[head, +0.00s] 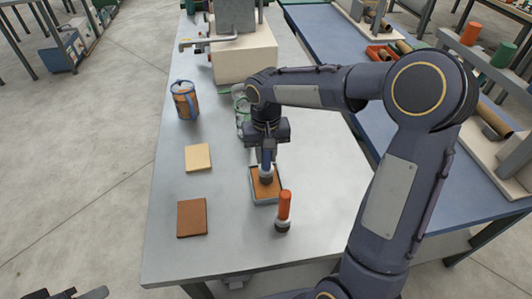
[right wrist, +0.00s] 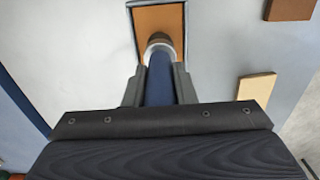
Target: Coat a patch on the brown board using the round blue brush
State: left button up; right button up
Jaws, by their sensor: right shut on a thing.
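My right gripper (head: 267,145) is shut on the blue handle of the round brush (head: 266,160), which points down over the shallow tray (head: 251,190). The brush (right wrist: 159,80) also shows between the fingers in the right wrist view. Its tip is at the tray's orange-brown inside; I cannot tell if it touches. The brown board (head: 192,218) lies flat on the table, left of the tray; its edge shows in the right wrist view (right wrist: 290,9). My left gripper (head: 72,294) is only partly in view at the bottom left, and its jaw state is unclear.
A cream board (head: 198,158) lies behind the brown board. An orange-handled brush (head: 284,207) stands just right of the tray's front. A can-like container (head: 185,100) stands at the left edge, and a machine on a pale block (head: 245,59) at the back. Bare table surrounds the boards.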

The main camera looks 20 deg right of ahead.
jog(key=shift+f+b, duration=0.35)
jog(key=shift+f, duration=0.25)
dwell(1.1)
jog(key=shift+r, duration=0.1)
jog(key=shift+r+p, duration=2.8)
jog(key=shift+r, duration=0.65)
jog(key=shift+r, duration=0.1)
